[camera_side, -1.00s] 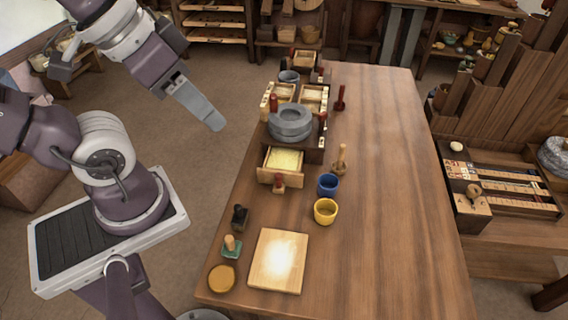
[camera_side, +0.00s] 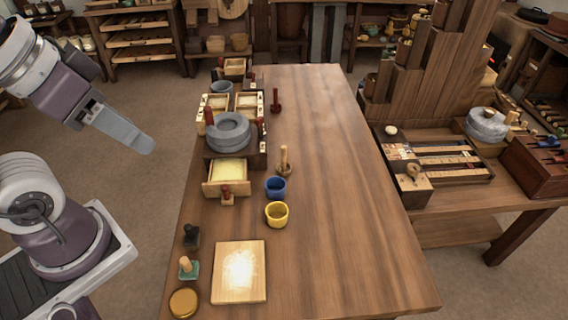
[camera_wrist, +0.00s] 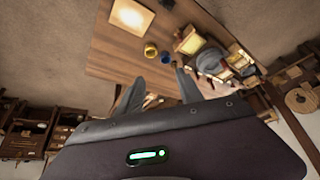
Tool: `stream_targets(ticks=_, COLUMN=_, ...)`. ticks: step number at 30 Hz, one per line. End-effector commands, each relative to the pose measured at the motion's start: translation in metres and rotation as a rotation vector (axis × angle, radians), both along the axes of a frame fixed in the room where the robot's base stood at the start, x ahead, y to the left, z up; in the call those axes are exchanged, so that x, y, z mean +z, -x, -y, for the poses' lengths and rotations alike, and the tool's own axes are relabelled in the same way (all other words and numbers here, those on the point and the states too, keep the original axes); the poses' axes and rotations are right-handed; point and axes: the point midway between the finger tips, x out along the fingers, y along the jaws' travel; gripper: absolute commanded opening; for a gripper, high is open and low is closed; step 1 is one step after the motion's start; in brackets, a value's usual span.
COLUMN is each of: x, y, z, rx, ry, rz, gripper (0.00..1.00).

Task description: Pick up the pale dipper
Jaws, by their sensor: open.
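A pale wooden piece with an upright handle (camera_side: 284,160), which looks like the pale dipper, stands on the table just behind the blue cup (camera_side: 275,187). I cannot make it out for sure in the wrist view. My gripper (camera_side: 146,146) hangs in the air left of the table, well apart from the dipper. In the wrist view my gripper (camera_wrist: 160,84) is open, with its two fingers apart and nothing between them.
A grey stone quern (camera_side: 228,132) sits on a wooden box with an open drawer (camera_side: 226,172) of yellow meal. A yellow cup (camera_side: 276,214), a pale board (camera_side: 239,272) and a small stamp (camera_side: 187,268) stand nearer. The table's right half is clear.

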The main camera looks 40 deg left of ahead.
Motion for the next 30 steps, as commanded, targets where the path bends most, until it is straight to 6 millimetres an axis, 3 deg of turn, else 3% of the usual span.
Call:
stream_targets(ticks=11, x=0.003, y=-0.005, z=0.001, rx=0.016, ry=0.022, rz=-0.011, gripper=0.42)
stream_targets(ticks=14, x=0.014, y=-0.034, z=0.005, rx=0.112, ry=0.135, rz=-0.074, gripper=0.42)
stream_targets(ticks=17, x=0.021, y=-0.092, z=0.007, rx=0.308, ry=0.300, rz=-0.180, gripper=0.42)
stream_targets(ticks=19, x=0.014, y=-0.140, z=0.004, rx=0.474, ry=0.396, rz=-0.255, gripper=0.42)
stream_targets(ticks=23, x=-0.029, y=-0.232, z=-0.010, rx=0.812, ry=0.502, rz=-0.367, gripper=0.42)
stream_targets(ticks=26, x=-0.088, y=-0.294, z=-0.025, rx=1.066, ry=0.518, rz=-0.412, gripper=0.42)
stream_targets(ticks=27, x=-0.116, y=-0.314, z=-0.031, rx=1.159, ry=0.511, rz=-0.420, gripper=0.42)
stream_targets(ticks=30, x=-0.187, y=-0.352, z=-0.044, rx=1.350, ry=0.473, rz=-0.417, gripper=0.42)
